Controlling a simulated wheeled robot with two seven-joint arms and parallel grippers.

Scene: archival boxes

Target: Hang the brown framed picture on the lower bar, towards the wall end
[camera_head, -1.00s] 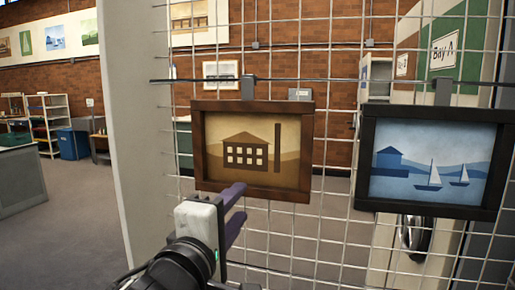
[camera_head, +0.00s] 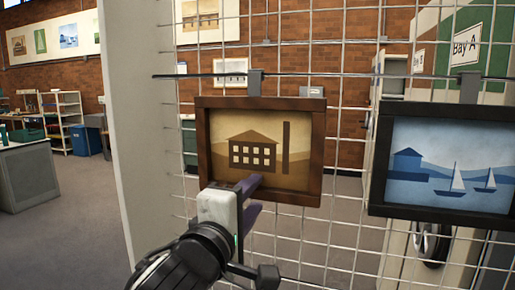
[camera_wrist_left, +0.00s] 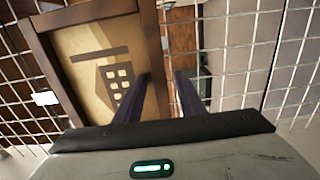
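The brown framed picture (camera_head: 208,150) shows a brown building on tan and is upright against the wire mesh. A dark hook (camera_head: 255,83) joins its top to the horizontal bar (camera_head: 210,76). My left gripper (camera_head: 252,198) is at its lower edge, with purple fingers apart. In the left wrist view the frame (camera_wrist_left: 146,30) is turned on its side, and its bottom edge lies between the directions of the two fingers (camera_wrist_left: 162,85). One finger overlaps the picture and the other is past its edge. I cannot tell whether they touch. My right gripper is out of view.
A black framed sailboat picture (camera_head: 376,165) hangs to the right on the same mesh (camera_head: 345,240). A pale panel end (camera_head: 135,130) stands at the left. Shelves (camera_head: 65,115) and a counter (camera_head: 25,175) are far off, with open floor between.

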